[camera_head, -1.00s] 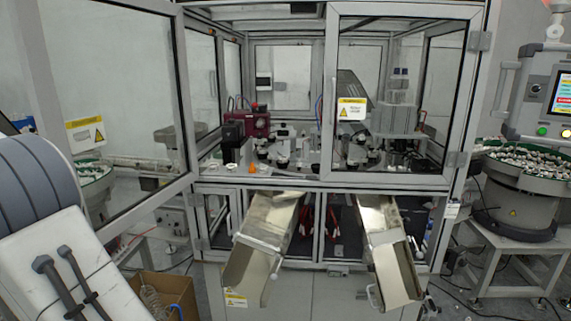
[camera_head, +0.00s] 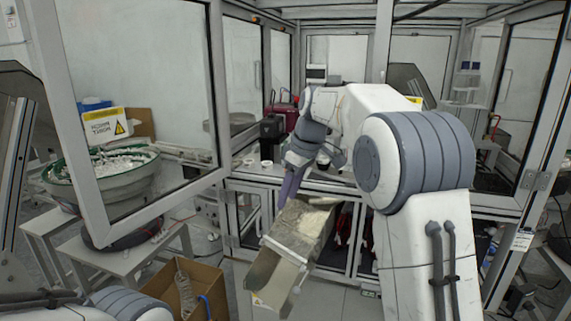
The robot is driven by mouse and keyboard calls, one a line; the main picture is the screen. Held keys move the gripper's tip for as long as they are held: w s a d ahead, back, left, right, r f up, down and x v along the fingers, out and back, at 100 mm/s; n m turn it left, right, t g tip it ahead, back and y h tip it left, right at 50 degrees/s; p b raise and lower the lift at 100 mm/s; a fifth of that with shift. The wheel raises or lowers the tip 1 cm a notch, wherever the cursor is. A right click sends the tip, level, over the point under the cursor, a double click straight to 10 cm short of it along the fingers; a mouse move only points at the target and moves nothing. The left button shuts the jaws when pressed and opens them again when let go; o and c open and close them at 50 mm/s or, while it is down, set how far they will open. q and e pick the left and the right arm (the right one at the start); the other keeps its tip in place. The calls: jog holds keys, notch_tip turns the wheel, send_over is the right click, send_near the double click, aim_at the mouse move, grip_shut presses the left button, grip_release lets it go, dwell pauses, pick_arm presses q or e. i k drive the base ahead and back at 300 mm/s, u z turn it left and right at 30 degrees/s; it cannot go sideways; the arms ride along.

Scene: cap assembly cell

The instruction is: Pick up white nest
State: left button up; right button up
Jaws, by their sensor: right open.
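Small white ring-like parts (camera_head: 266,163) lie on the cell's work surface, left of my right arm. One of them may be the white nest, but they are too small to tell. My right arm covers much of the cell's middle. My left gripper is out of view; only part of my left arm shows at the bottom left.
A metal chute (camera_head: 298,240) slopes out below the work surface. A glass door (camera_head: 213,95) stands open on the left. A green-rimmed feeder bowl (camera_head: 110,175) full of small parts stands behind it. A cardboard box (camera_head: 205,278) is on the floor.

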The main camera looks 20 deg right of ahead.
aim_at(249, 164)
jog(key=i, duration=1.65)
